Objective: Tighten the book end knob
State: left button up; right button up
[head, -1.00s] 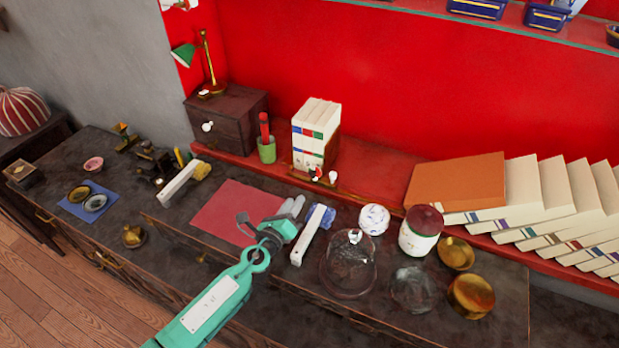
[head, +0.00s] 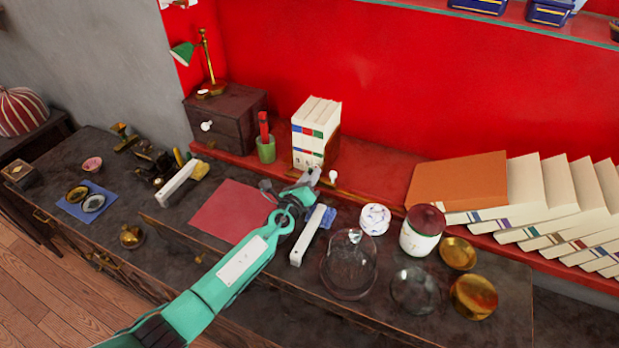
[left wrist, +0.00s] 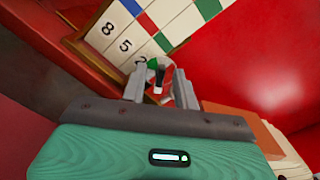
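The book end (head: 333,150) is a wooden holder with white books (head: 314,128) in it, standing on the red ledge. In the left wrist view, a small round knob (left wrist: 153,64) with red, white and green parts sits below the book end's numbered face (left wrist: 108,43). A dark and white piece shows in front of it. My left gripper (head: 312,177) is at the front foot of the book end. Its two fingers (left wrist: 159,80) are apart, with the knob between them in the picture; I cannot tell whether they touch it. In the head view the gripper covers this knob. My right gripper is out of view.
A small white knob (head: 332,177) is just right of the gripper. A green cup (head: 266,151) stands left of the book end. Leaning books (head: 540,200) fill the right.

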pick_arm(q)
grip_shut()
jog(key=shift+m, duration=0.3)
jog(key=m, duration=0.3)
jog(key=shift+d+m+p, duration=0.1)
jog(key=shift+m+p, duration=0.25)
jog(key=shift+m, duration=1.25)
jog(key=shift+s, duration=0.1)
grip_release()
jog(key=shift+s, duration=0.1)
